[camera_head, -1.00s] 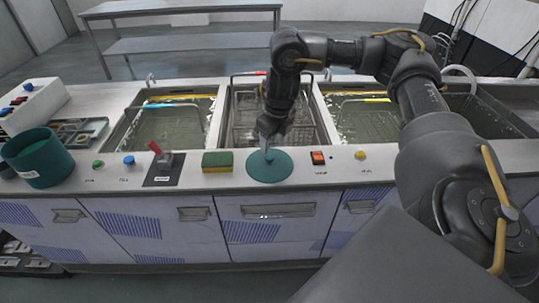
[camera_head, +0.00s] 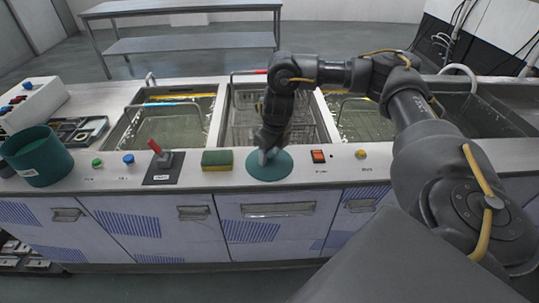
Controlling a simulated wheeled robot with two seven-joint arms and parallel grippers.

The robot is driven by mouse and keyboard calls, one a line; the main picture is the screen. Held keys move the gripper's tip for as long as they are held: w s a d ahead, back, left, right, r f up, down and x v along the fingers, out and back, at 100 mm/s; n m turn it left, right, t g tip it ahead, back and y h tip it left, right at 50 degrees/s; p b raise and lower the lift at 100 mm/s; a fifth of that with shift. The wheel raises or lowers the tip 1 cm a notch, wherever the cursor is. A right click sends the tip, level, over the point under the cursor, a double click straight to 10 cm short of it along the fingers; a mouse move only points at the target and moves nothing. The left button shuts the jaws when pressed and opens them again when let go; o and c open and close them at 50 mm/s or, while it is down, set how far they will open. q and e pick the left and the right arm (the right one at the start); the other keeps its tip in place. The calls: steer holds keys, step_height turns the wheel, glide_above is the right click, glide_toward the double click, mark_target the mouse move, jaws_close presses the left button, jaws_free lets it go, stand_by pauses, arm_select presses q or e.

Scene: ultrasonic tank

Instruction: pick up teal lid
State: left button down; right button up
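The teal lid (camera_head: 270,173) is a flat round disc lying on the front ledge of the counter, between the sponge and the orange switch. My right gripper (camera_head: 266,157) points down over the back part of the lid, with its fingertips at or just above the lid's centre. The lid's knob is hidden behind the fingers, and I cannot tell whether they have closed on it. My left gripper is not in view.
A teal pot (camera_head: 38,157) stands at the left end of the counter. A green and yellow sponge (camera_head: 217,160) lies left of the lid. A red lever (camera_head: 156,148) and an orange switch (camera_head: 318,156) rise from the ledge. Liquid-filled tanks (camera_head: 172,125) lie behind.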

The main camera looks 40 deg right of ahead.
steer(key=c, duration=0.9)
steer(key=shift+r, duration=0.1)
steer(key=shift+c, duration=0.2)
